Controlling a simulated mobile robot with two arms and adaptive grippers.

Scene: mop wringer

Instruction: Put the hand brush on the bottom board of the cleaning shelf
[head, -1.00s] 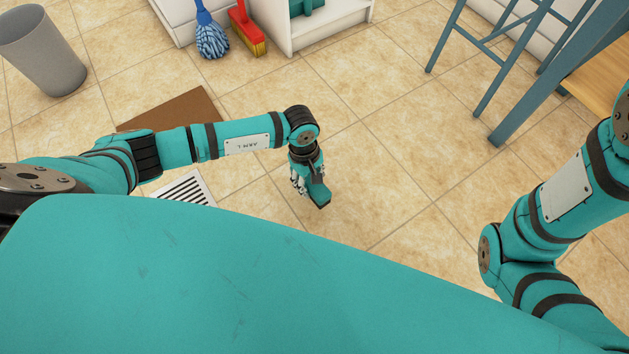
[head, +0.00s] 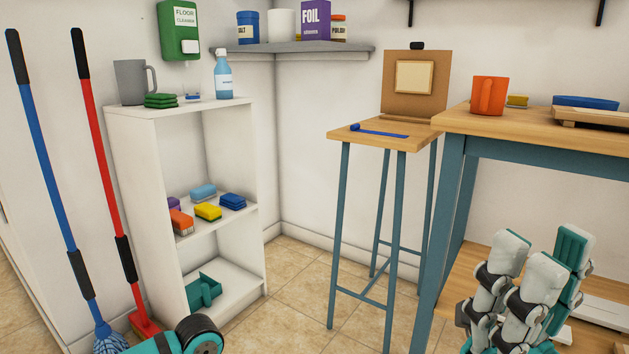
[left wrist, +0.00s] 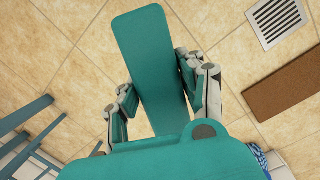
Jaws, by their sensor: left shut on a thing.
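The hand brush (left wrist: 152,62) shows in the left wrist view as a long flat teal piece. Its near end is hidden behind my own teal wrist part. My left gripper (left wrist: 160,88) is shut on it, with grey and white fingers along both sides. In the head view the left gripper is out of the picture. The white cleaning shelf (head: 138,190) stands at the left against the wall. Its bottom board (head: 231,286) carries a teal dustpan-like piece (head: 203,291). My right gripper (head: 550,265) is at the lower right, fingers up, open and empty.
Several coloured sponges or brushes (head: 208,211) lie on the middle board. A blue mop (head: 50,180) and a red broom (head: 103,160) lean left of the shelf. A tall stool (head: 345,230) and a workbench (head: 455,200) stand right. Floor (head: 290,290) between is clear.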

